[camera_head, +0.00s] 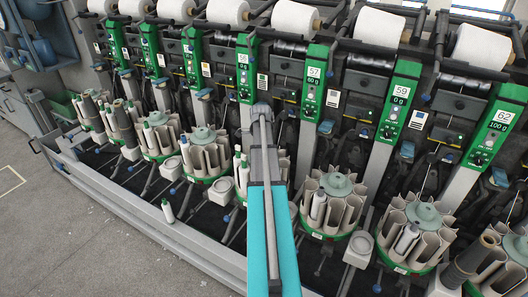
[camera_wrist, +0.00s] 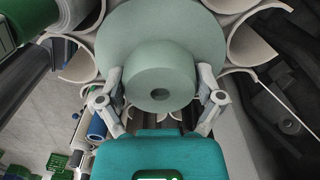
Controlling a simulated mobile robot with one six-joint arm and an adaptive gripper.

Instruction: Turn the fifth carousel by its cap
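In the wrist view, the pale green round cap (camera_wrist: 112,38) with its raised knob (camera_wrist: 160,62) fills the upper middle. Beige curved pockets (camera_wrist: 255,45) of the carousel surround it. My gripper (camera_wrist: 160,80) is open, with one finger on each side of the knob. The fingers look close to the knob; I cannot tell whether they touch it. In the head view, my arm crosses in front of the fifth carousel from the left (camera_head: 281,166), hiding much of it and my gripper.
Neighbouring carousels stand to the left (camera_head: 205,158) and right (camera_head: 318,232) along the machine. Green numbered panels (camera_head: 314,80) and white yarn cones (camera_head: 296,18) are above. A long grey rail (camera_head: 150,212) runs along the front. Open floor (camera_head: 60,235) lies at the lower left.

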